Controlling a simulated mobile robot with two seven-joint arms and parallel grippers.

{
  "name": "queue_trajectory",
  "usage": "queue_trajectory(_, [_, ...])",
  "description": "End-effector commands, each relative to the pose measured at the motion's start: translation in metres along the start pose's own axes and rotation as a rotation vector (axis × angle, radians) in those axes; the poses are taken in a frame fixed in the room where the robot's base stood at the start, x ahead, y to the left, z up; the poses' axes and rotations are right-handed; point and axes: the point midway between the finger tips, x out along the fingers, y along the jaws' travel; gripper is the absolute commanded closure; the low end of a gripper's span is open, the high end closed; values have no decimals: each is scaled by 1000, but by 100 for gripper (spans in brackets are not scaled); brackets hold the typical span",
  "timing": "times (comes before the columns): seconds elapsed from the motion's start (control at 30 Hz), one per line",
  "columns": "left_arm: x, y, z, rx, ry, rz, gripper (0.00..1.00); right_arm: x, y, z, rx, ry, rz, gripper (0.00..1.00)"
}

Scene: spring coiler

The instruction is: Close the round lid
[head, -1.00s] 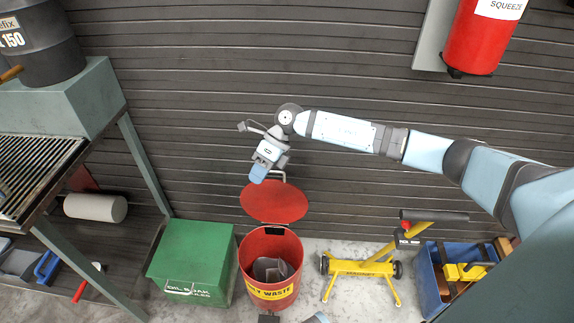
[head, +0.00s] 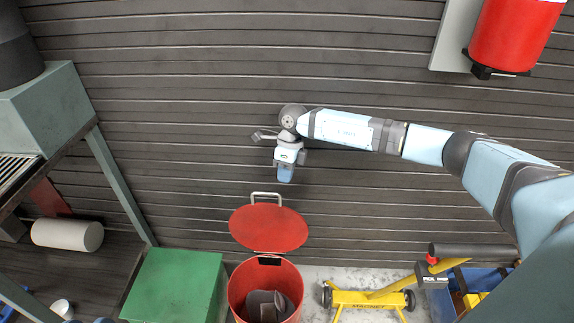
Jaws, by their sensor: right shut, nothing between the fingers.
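The round red lid (head: 268,229) stands open, raised at the back of the red waste bin (head: 240,292) against the slatted wall side. A pale handle (head: 265,195) sticks up from the lid's far edge. Dark grey items (head: 266,304) lie in the open bin. My right gripper (head: 285,178) is shut and empty, pointing down above and slightly right of the handle, apart from it in the picture. My left gripper is not in view.
A green box (head: 175,285) stands left of the bin. A yellow stand (head: 365,298) and a blue crate (head: 440,303) are at the right. A green-grey bench (head: 118,180) is at the left. A red cylinder (head: 515,35) hangs on the wall.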

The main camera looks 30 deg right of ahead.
Motion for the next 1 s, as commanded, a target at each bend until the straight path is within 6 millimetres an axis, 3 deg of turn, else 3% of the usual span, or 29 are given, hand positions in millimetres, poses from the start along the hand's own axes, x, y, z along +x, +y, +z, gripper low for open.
queue_trajectory(0.1, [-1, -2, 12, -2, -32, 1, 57, 25, 0, 0, 0, 2, 2, 100])
queue_trajectory(0.23, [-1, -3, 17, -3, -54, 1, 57, 36, 0, 0, 0, 0, 2, 100])
queue_trajectory(0.73, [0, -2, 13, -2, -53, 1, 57, 37, 5, -1, -2, -2, -12, 100])
queue_trajectory(0.87, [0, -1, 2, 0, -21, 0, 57, 37, 17, -4, -9, -10, -48, 100])
queue_trajectory(1.0, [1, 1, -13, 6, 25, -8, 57, 42, 42, -7, -22, -25, -119, 100])
